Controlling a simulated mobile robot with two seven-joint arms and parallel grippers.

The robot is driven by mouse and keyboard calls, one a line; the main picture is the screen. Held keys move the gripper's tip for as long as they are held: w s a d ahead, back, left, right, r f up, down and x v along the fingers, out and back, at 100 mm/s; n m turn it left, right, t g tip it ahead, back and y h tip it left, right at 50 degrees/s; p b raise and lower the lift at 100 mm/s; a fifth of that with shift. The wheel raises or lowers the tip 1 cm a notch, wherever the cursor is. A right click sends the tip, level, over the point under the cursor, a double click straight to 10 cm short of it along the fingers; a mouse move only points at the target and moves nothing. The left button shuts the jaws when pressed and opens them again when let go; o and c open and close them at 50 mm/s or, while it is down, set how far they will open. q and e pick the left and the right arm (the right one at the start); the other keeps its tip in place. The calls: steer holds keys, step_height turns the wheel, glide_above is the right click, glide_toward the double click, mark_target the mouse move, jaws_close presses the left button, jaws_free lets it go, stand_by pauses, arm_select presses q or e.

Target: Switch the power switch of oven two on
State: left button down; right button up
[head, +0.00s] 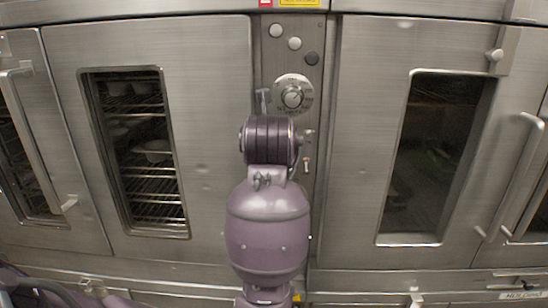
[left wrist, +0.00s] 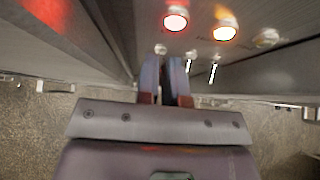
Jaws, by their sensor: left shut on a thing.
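A narrow steel control panel (head: 271,68) stands between two oven doors. It carries a round dial (head: 292,94) and small toggle switches (head: 307,164). In the left wrist view the fingers of my left gripper (left wrist: 165,82) are almost together against the panel. A small pale switch tip (left wrist: 160,49) shows at the fingertips, so the gripper seems shut on a switch. Two more toggles (left wrist: 213,73) are to its right. My right gripper is not in view.
Round lamps (head: 295,43) sit above the dial; in the wrist view one glows red (left wrist: 175,21) and one orange (left wrist: 225,33). The left oven door (head: 215,120) has a window showing racks. The right door (head: 365,150) has a dark window. Door handles project at both sides.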

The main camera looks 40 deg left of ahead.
arm_select(q)
steer(key=c, duration=1.2)
jaws_free()
steer(key=shift+c, duration=0.2)
steer(key=shift+f, duration=0.1)
